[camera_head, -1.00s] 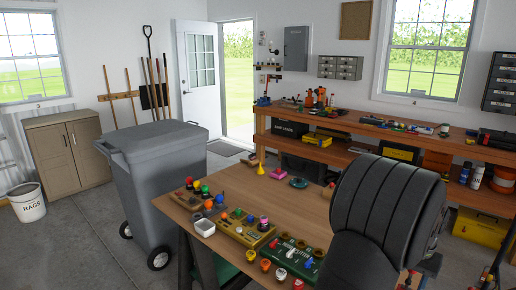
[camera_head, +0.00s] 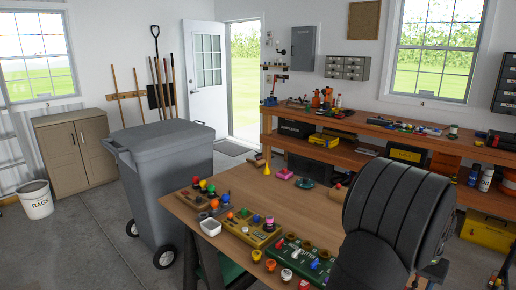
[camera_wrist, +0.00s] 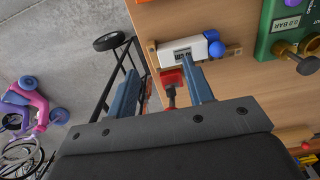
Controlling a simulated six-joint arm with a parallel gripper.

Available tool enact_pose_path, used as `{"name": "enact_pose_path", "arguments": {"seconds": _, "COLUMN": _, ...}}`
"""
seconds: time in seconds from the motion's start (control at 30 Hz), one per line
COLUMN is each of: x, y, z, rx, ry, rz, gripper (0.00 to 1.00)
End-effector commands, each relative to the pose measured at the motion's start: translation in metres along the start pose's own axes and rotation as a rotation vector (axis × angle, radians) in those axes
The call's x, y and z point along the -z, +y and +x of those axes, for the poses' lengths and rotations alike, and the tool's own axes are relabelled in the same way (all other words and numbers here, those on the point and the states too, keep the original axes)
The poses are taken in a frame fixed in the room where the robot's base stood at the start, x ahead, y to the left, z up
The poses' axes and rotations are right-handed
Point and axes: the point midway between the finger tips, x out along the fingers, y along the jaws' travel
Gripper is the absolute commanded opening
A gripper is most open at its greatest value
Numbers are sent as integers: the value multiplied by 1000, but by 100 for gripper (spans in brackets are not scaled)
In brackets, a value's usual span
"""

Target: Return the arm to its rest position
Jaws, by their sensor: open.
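My arm (camera_head: 400,215) shows as a large dark ribbed link over the right part of the wooden workbench (camera_head: 240,184) in the head view. My gripper (camera_wrist: 160,78) is in the wrist view, its two blue fingers spread apart. Nothing is held between them. The left finger is over the floor beside the bench edge, the right finger over the bench top. A red part (camera_wrist: 171,80) with a dark rod shows between the fingers, below them. In the head view my fingers are hidden behind the arm link or too small to make out.
A white labelled block (camera_wrist: 184,48) with a blue ball lies near the right fingertip. A green valve panel (camera_head: 297,257) and a yellow panel (camera_head: 247,226) with coloured knobs lie on the bench. A grey bin (camera_head: 165,180) stands left. A tool shelf (camera_head: 375,147) runs behind.

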Motion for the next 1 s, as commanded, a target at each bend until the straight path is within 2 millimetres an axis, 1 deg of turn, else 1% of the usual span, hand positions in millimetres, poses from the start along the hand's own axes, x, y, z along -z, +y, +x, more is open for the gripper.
{"name": "enact_pose_path", "arguments": {"seconds": 0.03, "x": 3, "y": 0, "z": 7, "rx": 0, "ry": -1, "rz": 0, "gripper": 47}}
{"name": "enact_pose_path", "arguments": {"seconds": 0.1, "x": 7, "y": 0, "z": 14, "rx": 0, "ry": -1, "rz": 0, "gripper": 47}}
{"name": "enact_pose_path", "arguments": {"seconds": 0.23, "x": 12, "y": 0, "z": 24, "rx": 0, "ry": 0, "rz": 0, "gripper": 47}}
{"name": "enact_pose_path", "arguments": {"seconds": 0.37, "x": 14, "y": 0, "z": 28, "rx": 0, "ry": 1, "rz": 0, "gripper": 47}}
{"name": "enact_pose_path", "arguments": {"seconds": 0.63, "x": 14, "y": 0, "z": 28, "rx": 0, "ry": 1, "rz": 0, "gripper": 47}}
{"name": "enact_pose_path", "arguments": {"seconds": 0.77, "x": 13, "y": 0, "z": 24, "rx": 0, "ry": 2, "rz": 0, "gripper": 47}}
{"name": "enact_pose_path", "arguments": {"seconds": 0.83, "x": 10, "y": 0, "z": 19, "rx": 0, "ry": 3, "rz": 0, "gripper": 47}}
{"name": "enact_pose_path", "arguments": {"seconds": 1.0, "x": -1, "y": 0, "z": -5, "rx": 0, "ry": 5, "rz": 1, "gripper": 47}}
